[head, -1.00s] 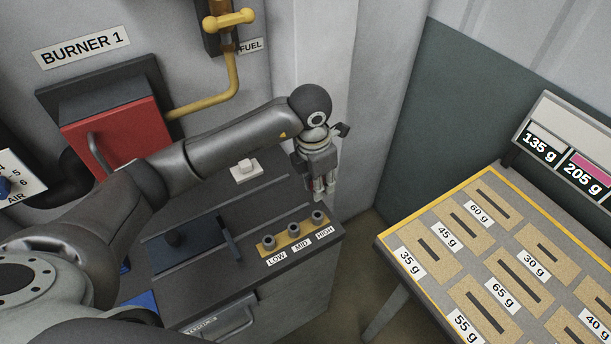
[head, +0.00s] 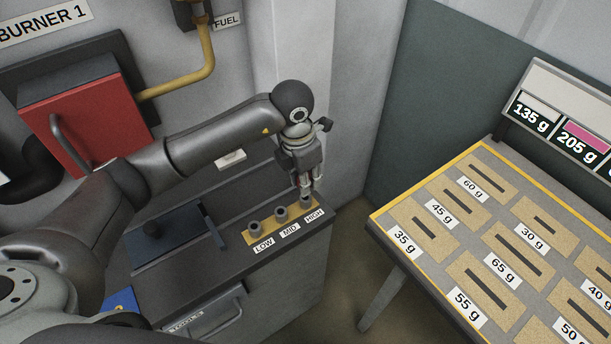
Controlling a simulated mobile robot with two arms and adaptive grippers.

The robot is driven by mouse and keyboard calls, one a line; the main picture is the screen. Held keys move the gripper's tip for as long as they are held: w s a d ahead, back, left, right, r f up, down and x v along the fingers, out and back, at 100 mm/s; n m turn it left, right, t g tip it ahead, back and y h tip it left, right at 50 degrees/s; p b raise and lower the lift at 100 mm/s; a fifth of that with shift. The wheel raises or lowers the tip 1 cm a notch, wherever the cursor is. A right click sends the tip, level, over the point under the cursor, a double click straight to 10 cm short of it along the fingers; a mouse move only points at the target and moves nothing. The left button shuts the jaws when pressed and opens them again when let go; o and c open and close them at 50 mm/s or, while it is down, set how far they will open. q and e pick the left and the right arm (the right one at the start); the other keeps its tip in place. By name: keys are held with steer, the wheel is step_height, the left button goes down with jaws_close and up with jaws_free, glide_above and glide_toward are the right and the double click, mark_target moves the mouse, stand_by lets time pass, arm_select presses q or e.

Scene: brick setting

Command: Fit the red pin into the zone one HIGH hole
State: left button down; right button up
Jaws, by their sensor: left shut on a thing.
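My left gripper (head: 306,188) points down over the right end of the yellow strip (head: 266,231) on the dark cabinet top. It is shut on the red pin, which is mostly hidden between the fingers. The HIGH hole (head: 306,203) is a grey round socket just below the fingertips, above its HIGH label. I cannot tell whether the pin's tip is inside it. The MID socket (head: 281,213) and the LOW socket (head: 255,228) stand to the left and look empty. My right gripper is not in view.
A white switch (head: 230,159) sits behind my left forearm. A slotted panel with a dark lever (head: 213,226) lies left of the strip. A wall corner stands close behind the gripper. The table with labelled weight slots (head: 376,217) is at right, across a gap.

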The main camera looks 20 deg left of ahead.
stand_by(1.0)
arm_select(q)
steer(key=shift+b, duration=0.45)
steer(key=shift+f, duration=0.2)
steer(key=shift+f+b, duration=0.55)
steer(key=shift+b, duration=0.05)
steer(key=shift+f+b, duration=1.25)
steer(key=shift+f, duration=0.15)
steer(key=c, duration=1.2)
jaws_free()
steer(key=shift+o, duration=0.4)
